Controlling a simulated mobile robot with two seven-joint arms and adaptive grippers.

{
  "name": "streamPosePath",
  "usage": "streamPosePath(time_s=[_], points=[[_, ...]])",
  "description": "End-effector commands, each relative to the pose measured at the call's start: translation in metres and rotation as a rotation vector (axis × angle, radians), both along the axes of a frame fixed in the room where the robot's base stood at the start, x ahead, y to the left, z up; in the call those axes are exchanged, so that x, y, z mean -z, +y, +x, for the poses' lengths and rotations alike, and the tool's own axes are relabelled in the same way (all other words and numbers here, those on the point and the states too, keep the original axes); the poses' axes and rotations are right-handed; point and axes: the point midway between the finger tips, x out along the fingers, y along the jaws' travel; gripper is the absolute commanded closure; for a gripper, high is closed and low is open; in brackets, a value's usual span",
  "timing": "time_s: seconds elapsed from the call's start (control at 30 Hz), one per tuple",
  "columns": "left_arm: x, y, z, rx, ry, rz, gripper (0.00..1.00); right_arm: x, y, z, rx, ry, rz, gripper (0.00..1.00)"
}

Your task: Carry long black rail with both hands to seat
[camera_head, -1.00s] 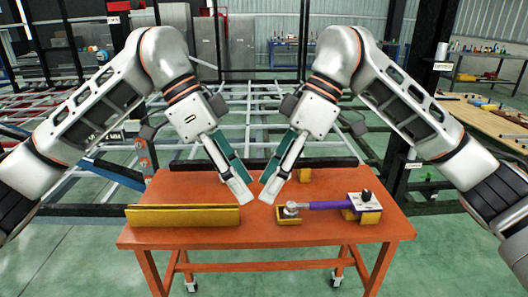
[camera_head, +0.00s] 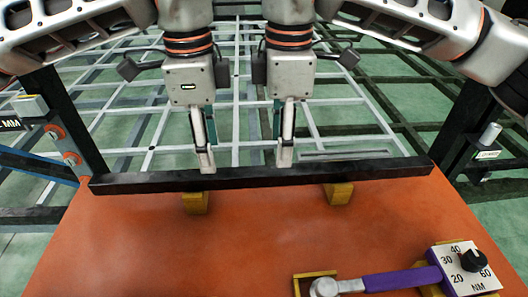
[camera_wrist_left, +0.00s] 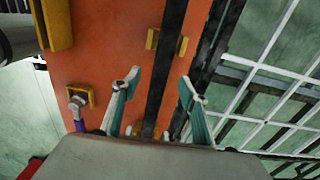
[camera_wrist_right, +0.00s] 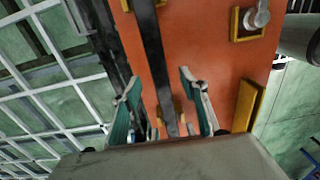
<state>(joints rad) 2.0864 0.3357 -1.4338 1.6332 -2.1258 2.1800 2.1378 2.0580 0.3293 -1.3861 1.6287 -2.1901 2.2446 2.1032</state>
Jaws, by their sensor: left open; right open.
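The long black rail (camera_head: 310,171) lies across two yellow blocks (camera_head: 195,202) (camera_head: 338,193) at the far edge of the orange table. My left gripper (camera_head: 206,160) is open just above the rail, left of its middle. In the left wrist view the rail (camera_wrist_left: 165,75) runs between the open fingers (camera_wrist_left: 158,85). My right gripper (camera_head: 285,155) is open above the rail, close beside the left one. In the right wrist view the rail (camera_wrist_right: 155,60) passes between the spread fingers (camera_wrist_right: 158,85). I cannot tell whether any finger touches the rail. Seat location is unclear.
A purple torque wrench (camera_head: 395,280) with a dial block (camera_head: 464,265) lies at the table's front right. A grey metal frame (camera_head: 345,120) stands beyond the table, with dark posts (camera_head: 62,115) at the sides. The middle of the orange table (camera_head: 230,250) is clear.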

Motion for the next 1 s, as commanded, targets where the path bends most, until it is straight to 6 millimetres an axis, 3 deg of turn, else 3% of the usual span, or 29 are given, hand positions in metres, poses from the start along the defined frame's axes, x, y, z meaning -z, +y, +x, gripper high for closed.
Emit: streamPosePath(time_s=[0.47, 1.0], points=[[0.003, 0.001, 0.001, 0.001, -0.005, 0.009, 0.56, 0.003, -0.001, 0.001, -0.001, -0.005, -0.01, 0.56], [0.07, 0.002, 0.0, 0.001, -0.003, 0.009, 0.56, 0.07, -0.002, 0.0, -0.001, -0.002, -0.009, 0.56]])
